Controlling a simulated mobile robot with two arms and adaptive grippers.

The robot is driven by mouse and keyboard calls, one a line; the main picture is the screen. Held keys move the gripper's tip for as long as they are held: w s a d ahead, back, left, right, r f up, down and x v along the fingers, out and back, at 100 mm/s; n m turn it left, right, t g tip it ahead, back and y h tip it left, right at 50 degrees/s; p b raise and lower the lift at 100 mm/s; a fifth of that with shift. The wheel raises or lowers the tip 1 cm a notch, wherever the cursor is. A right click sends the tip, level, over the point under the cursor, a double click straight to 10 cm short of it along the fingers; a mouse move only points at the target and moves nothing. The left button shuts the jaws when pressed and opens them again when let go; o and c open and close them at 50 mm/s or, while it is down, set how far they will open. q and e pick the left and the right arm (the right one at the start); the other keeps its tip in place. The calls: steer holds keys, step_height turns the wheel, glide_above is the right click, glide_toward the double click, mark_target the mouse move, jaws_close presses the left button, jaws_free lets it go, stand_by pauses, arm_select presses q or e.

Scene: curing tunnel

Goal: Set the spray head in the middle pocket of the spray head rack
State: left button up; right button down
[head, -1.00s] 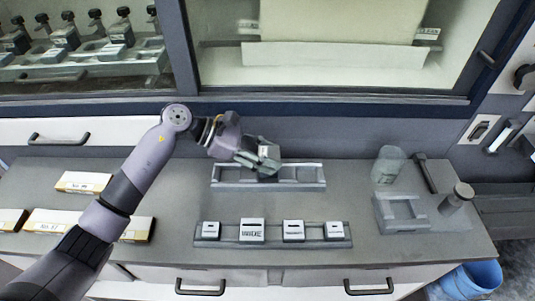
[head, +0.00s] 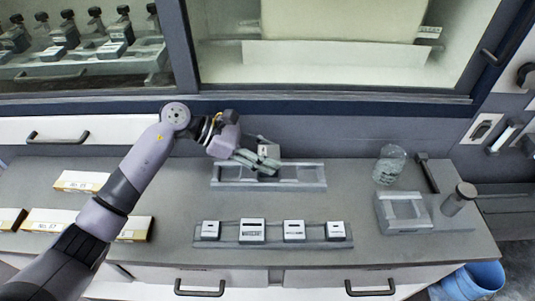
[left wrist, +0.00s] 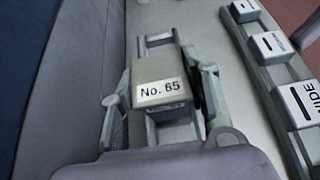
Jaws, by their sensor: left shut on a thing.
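The spray head is a grey block (head: 268,151) with a white label reading "No. 65", which shows clearly in the left wrist view (left wrist: 160,82). My left gripper (head: 265,162) is shut on it, with one finger on each side in the left wrist view (left wrist: 160,100). The spray head rack (head: 310,184) is a long grey tray on the counter below, with divided pockets. The gripper and spray head are over about its middle. The fingers hide part of the rack, and I cannot tell whether the block touches it. My right gripper is not in view.
A front rack (head: 222,243) holds several white labelled blocks. A clear jar (head: 390,164), a grey fixture (head: 405,226) and a capped post (head: 458,198) stand at right. Several labelled boxes (head: 82,181) lie at left. A cabinet wall rises behind the counter.

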arm_select(q)
steer(key=shift+f, duration=0.1)
stand_by(0.6)
steer(key=shift+f+b, duration=1.15)
steer(key=shift+b, duration=0.2)
steer(key=o, duration=1.6)
steer(key=shift+c, duration=0.2)
steer(key=shift+f, duration=0.1)
